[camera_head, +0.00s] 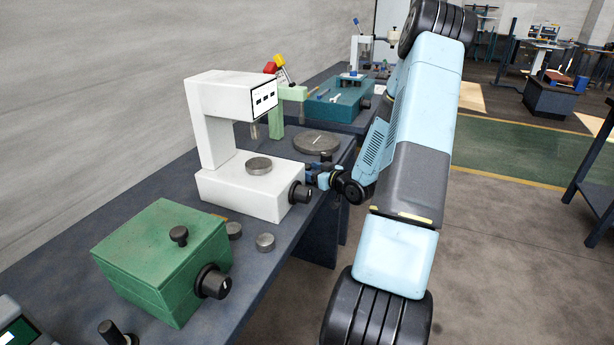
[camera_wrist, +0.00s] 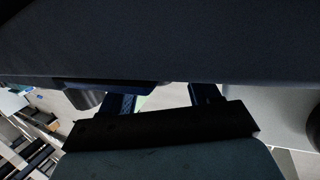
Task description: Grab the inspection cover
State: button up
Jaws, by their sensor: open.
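A flat round grey disc (camera_head: 316,142) with a light bar across its top lies on the dark bench in the head view. It looks like the inspection cover. My gripper (camera_head: 315,175) is at the bench's right edge, nearer the camera than the disc and apart from it, beside the white machine. In the wrist view my gripper (camera_wrist: 162,98) shows two dark blue fingers spread apart with nothing between them. The disc cannot be made out in the wrist view; a dark surface fills its upper part.
The white machine (camera_head: 240,187) with a black knob stands close left of my gripper. A green box (camera_head: 165,255) with knobs and small metal discs (camera_head: 265,242) are nearer on the bench (camera_head: 110,205). A pale green stand (camera_head: 276,118) and teal machine (camera_head: 335,108) stand farther back.

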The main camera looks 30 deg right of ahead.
jog(key=x, duration=0.2)
jog(key=shift+w+a, duration=0.1)
jog(key=shift+w, duration=0.15)
grip_shut()
dwell(0.3)
